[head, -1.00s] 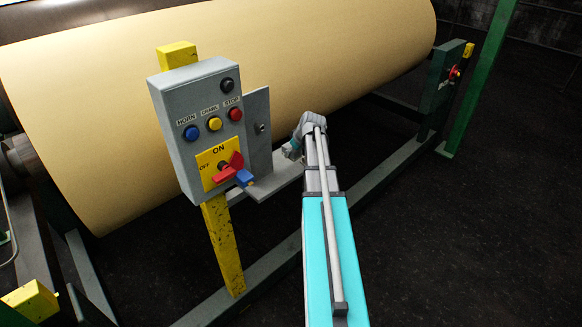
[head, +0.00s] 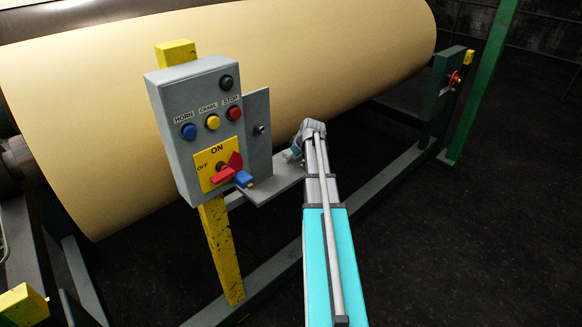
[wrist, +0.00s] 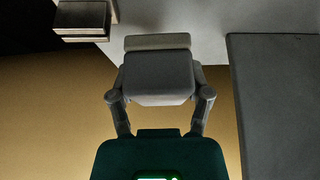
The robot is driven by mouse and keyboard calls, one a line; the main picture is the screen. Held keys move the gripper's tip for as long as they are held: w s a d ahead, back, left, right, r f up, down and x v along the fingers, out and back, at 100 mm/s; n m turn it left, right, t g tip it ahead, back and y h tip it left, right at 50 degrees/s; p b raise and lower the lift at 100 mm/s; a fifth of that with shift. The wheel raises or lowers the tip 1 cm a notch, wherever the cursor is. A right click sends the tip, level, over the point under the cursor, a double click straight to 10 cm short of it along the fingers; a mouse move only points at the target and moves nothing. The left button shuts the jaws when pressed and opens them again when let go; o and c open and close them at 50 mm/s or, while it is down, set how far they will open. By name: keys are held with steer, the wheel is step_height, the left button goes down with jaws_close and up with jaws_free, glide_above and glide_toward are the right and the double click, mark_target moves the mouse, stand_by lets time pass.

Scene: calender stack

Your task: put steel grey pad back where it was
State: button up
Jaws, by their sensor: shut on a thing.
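In the wrist view a grey block, seemingly the steel grey pad (wrist: 158,80), sits between the two fingers of my gripper (wrist: 160,82). My gripper is shut on it. A paler strip (wrist: 157,42) shows just beyond the block; I cannot tell whether it belongs to it. In the head view my gripper (head: 297,151) is small and partly hidden behind my arm, at the right end of the grey shelf (head: 268,190). The pad cannot be made out there. I cannot tell whether it touches the shelf.
A blue block (head: 244,179) sits at the shelf's left end, beside the red switch handle (head: 222,174) of the control box (head: 180,110). A grey plate (head: 258,120) rises behind the shelf. The large tan roll (head: 300,60) is close behind. Dark floor (head: 460,240) is free at right.

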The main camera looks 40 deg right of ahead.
mark_target(293, 169)
steer(key=shift+w+d+f+b, duration=0.1)
steer(key=shift+w+f+b, duration=0.05)
steer(key=shift+f+b, duration=1.5)
steer(key=shift+f, duration=0.2)
steer(key=o, duration=1.1)
steer(key=shift+r, duration=0.1)
steer(key=shift+p+v, duration=1.05)
steer(key=shift+p, duration=0.05)
steer(key=p+v, duration=0.8)
steer(key=v, duration=0.2)
